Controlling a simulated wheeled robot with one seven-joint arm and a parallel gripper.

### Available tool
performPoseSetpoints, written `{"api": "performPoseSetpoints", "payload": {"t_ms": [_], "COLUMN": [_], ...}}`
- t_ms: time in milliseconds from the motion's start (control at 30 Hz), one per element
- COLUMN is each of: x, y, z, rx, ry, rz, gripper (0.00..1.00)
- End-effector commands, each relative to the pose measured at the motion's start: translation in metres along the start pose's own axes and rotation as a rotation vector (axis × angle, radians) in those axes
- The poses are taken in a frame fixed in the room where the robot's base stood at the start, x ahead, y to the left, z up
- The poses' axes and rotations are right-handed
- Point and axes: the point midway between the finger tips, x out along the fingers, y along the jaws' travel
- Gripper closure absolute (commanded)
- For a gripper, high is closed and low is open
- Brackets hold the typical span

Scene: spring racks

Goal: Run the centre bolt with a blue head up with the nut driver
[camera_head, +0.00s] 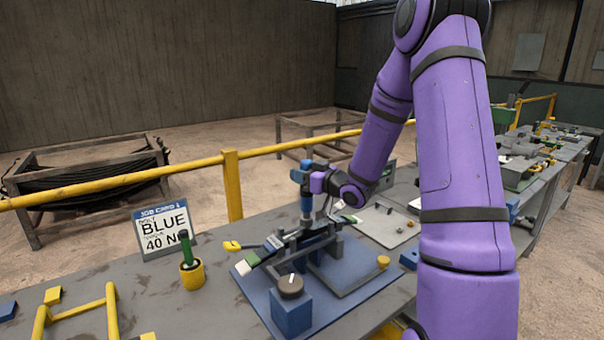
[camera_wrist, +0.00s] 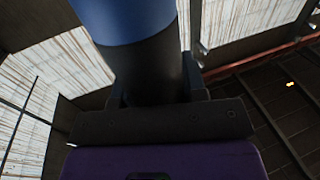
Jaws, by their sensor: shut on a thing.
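My gripper (camera_head: 313,184) is shut on the nut driver (camera_head: 306,207), a blue and dark upright tool. The driver stands over the middle of the dark leaf spring stack (camera_head: 290,245), which lies across a grey stand on a blue mat. In the wrist view, the driver's dark body and blue end (camera_wrist: 126,22) rise between my gripper's jaws (camera_wrist: 156,88). The centre bolt and its head are hidden or too small to tell. I cannot tell whether the driver touches the bolt.
A job card (camera_head: 163,230) reads BLUE and 40 N. A yellow cup (camera_head: 193,275) holds a green-handled tool. A blue block with a dark knob (camera_head: 290,286) stands in front of the springs. A yellow frame (camera_head: 82,313) lies front left. A yellow rail (camera_head: 110,183) runs behind the bench.

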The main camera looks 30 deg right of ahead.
Motion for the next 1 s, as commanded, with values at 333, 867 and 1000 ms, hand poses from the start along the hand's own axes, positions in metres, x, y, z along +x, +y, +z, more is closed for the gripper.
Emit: {"api": "performPoseSetpoints", "payload": {"t_ms": [333, 867, 1000], "x": [0.0001, 0.0002, 0.0002], "y": [0.0, 0.0001, 0.0001], "z": [0.0026, 0.0058, 0.0073], "rx": [0.0, 0.0, 0.0], "ry": [0.0, 0.0, 0.001], "rz": [0.0, 0.0, 0.0], "gripper": [0.99, 0.99, 0.99]}}
